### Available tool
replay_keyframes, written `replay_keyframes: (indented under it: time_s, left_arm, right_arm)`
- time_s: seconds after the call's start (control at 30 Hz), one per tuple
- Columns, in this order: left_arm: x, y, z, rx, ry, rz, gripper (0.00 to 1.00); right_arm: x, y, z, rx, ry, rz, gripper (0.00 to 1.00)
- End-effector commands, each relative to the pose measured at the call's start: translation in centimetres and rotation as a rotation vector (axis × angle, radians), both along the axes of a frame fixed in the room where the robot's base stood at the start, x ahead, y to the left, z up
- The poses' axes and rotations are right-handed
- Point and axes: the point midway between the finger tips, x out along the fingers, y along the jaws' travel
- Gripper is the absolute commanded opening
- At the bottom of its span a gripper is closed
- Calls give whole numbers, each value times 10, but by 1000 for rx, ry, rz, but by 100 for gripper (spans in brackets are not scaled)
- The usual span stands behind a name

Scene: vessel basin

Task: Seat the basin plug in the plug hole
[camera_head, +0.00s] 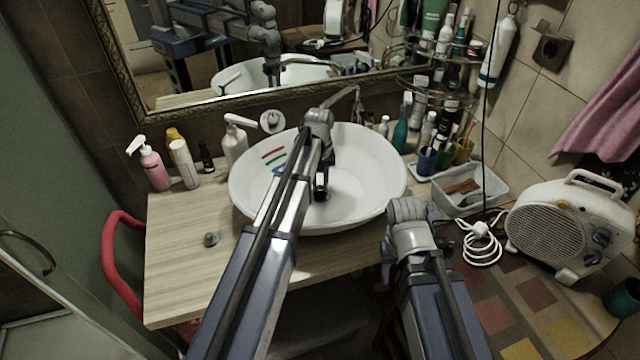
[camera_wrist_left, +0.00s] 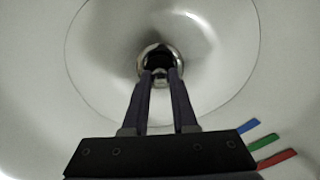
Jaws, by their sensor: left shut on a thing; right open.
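The white basin (camera_head: 375,165) stands on the wooden counter. My left gripper (camera_head: 321,194) reaches down into it. In the left wrist view, my left gripper (camera_wrist_left: 160,76) is shut on a small chrome piece, the basin plug (camera_wrist_left: 160,81). The dark plug hole (camera_wrist_left: 158,58) with its chrome ring lies right at the fingertips. The fingers and plug cover part of the ring; I cannot tell whether the plug touches it. My right gripper (camera_head: 389,278) hangs near the counter's front right, mostly hidden behind its own arm, and is open.
A small grey round piece (camera_head: 210,239) lies on the counter left of the basin. Bottles (camera_head: 184,163) stand at the back left. A grey tray (camera_head: 470,190) and a fan heater (camera_head: 565,228) are at the right. The counter's front left (camera_head: 190,285) is clear.

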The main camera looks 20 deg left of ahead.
Motion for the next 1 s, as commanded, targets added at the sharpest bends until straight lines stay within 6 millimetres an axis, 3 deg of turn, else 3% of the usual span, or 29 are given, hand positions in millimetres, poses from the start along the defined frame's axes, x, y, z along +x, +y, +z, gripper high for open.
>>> replay_keyframes:
  time_s: [0.4, 0.43, 0.7, 1.0]
  left_arm:
    - [0, 0, -11, 0, 0, 0, 0]
    - [0, 0, -10, 0, 0, 0, 28]
    - [0, 0, -10, 0, 0, 0, 59]
    - [0, 0, -9, 0, 0, 0, 61]
  right_arm:
    - [0, 0, -11, 0, 0, 0, 50]
    - [0, 0, -10, 0, 0, 0, 50]
    - [0, 0, -10, 0, 0, 0, 50]
    - [0, 0, -9, 0, 0, 0, 50]
